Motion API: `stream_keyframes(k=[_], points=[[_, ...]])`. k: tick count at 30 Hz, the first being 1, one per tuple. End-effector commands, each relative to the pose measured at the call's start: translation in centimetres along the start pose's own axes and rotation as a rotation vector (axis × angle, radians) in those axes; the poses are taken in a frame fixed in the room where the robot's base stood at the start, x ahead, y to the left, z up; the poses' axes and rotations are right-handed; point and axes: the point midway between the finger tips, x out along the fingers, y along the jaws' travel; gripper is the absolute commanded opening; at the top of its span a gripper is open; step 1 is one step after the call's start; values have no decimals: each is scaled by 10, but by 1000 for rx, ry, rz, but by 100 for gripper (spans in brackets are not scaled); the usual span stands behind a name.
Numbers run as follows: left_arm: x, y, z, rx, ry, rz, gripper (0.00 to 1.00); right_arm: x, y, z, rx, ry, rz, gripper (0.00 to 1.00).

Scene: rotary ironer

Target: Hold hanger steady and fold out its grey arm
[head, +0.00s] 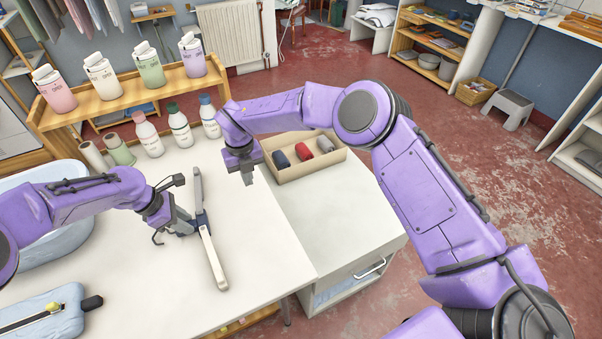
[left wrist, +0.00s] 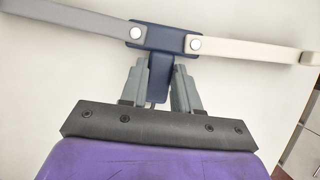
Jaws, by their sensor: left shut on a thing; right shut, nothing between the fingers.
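The hanger lies over the white table, with a dark blue hub (head: 202,220) (left wrist: 150,36), a grey arm (head: 197,188) and a white arm (head: 214,262). The two arms point to opposite sides, nearly in one line. In the left wrist view the grey arm (left wrist: 75,18) runs left and the white arm (left wrist: 250,48) runs right. My left gripper (head: 183,224) (left wrist: 159,85) is shut on the hub's stem, between its fingers. My right gripper (head: 248,178) is shut and empty, to the right of the grey arm and apart from it.
A tray (head: 285,175) with rolled cloths lies just beyond my right gripper. Several bottles (head: 180,126) and spools (head: 118,150) stand at the table's back, before a wooden shelf (head: 130,92). A blue basin (head: 50,225) is at left.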

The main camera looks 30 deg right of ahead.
Motion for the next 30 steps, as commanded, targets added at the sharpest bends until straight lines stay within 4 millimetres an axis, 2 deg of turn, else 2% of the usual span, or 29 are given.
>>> stream_keyframes(k=[9, 11, 12, 20, 30], points=[[0, 0, 0, 0, 0, 1, 0, -77, 0, 0, -2, -2, 0, 0], [0, 0, 0, 0, 0, 1, 0, -85, -2, 0, -6, 0, -11, 0], [0, 0, 0, 0, 0, 1, 0, -73, -11, -1, -26, -5, -50, 0], [0, 0, 0, 0, 0, 1, 0, -33, -58, -2, -155, -49, -256, 0], [0, 0, 0, 0, 0, 1, 0, 17, -123, -11, -406, -80, -523, 0]])
